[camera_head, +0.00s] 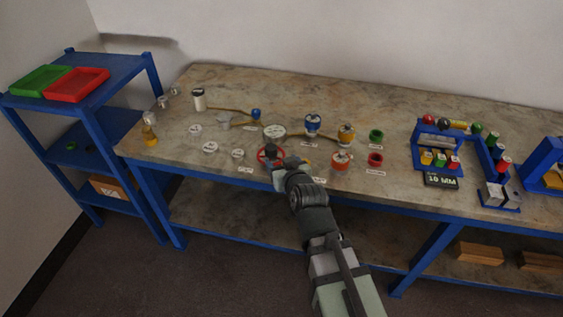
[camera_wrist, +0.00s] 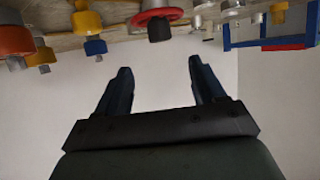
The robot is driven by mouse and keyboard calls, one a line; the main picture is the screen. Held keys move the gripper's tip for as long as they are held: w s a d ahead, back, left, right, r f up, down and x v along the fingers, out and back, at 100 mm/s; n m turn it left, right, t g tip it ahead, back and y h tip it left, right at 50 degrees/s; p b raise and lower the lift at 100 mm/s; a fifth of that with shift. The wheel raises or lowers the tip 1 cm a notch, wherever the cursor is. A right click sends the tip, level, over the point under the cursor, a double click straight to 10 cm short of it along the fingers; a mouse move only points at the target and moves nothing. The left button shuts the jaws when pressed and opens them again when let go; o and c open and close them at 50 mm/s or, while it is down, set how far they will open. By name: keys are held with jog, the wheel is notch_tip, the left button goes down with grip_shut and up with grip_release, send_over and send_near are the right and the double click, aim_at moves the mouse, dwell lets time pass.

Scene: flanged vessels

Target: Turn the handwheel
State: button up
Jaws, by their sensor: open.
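The red handwheel (camera_head: 261,156) is near the front edge of the workbench in the head view, partly hidden by my gripper (camera_head: 274,163). In the wrist view, a red round part with a dark knob (camera_wrist: 158,16), which looks like the handwheel, is at the top edge, cut off by the frame. My gripper (camera_wrist: 160,70) is open there, with its two dark fingers apart and nothing between them. The fingertips appear below the red part in the picture, apart from it. The exact gap cannot be told.
The workbench (camera_head: 370,185) holds several flanged vessels and caps around the wheel, including an orange-red one (camera_head: 341,161) close on the right and a white one (camera_head: 238,154) on the left. A blue rack (camera_head: 420,150) stands further right. A blue shelf (camera_head: 100,68) with trays stands left.

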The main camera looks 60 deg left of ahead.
jog(key=w+a+r+n, duration=0.1)
jog(key=w+a+r, duration=0.2)
jog(key=a+r, duration=1.1)
jog(key=g+h, duration=0.2)
jog(key=h, duration=0.7)
send_near(271, 147)
jog(key=shift+m, duration=0.5)
jog(key=x, duration=0.9)
jog(key=shift+f, duration=0.3)
jog(key=c, duration=1.1)
